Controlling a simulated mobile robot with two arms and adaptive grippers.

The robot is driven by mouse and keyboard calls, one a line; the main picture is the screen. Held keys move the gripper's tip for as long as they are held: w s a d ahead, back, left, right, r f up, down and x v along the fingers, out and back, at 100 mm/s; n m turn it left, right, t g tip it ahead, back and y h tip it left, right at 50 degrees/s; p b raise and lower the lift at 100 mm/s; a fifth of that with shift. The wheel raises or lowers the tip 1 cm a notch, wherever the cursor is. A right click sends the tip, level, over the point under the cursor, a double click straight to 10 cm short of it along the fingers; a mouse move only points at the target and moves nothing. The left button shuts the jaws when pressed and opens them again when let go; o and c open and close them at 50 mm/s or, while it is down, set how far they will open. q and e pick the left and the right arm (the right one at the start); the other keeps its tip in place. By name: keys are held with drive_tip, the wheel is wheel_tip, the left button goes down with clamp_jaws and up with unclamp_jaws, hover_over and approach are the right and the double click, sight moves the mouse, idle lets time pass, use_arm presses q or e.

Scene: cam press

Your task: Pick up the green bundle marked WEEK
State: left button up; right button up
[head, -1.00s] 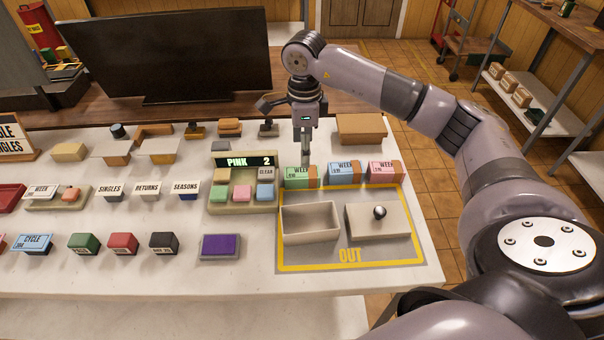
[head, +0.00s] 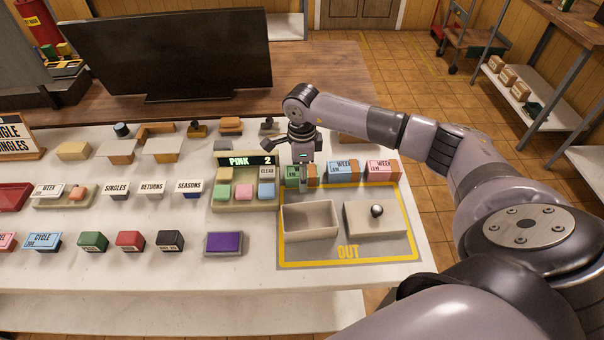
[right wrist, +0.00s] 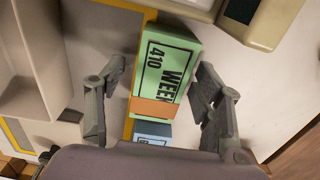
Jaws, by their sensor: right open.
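The green bundle marked WEEK (right wrist: 166,72) lies between the two open fingers of my right gripper (right wrist: 160,95) in the right wrist view. It has an orange band and the number 410. Gaps show between the bundle and both fingers. In the head view the green bundle (head: 291,174) is partly hidden behind my right gripper (head: 303,178), which is over it. A blue WEEK bundle (head: 344,170) and a pink WEEK bundle (head: 381,170) stand in the same row to its right. My left gripper does not show.
The counter panel (head: 246,160) reading PINK 2 stands just left of the green bundle. A large dark monitor (head: 165,55) stands behind.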

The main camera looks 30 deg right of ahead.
drive_tip(key=shift+c, duration=0.3)
drive_tip(key=c, duration=1.3)
drive_tip(key=shift+o, duration=0.2)
drive_tip(key=shift+r, duration=0.15)
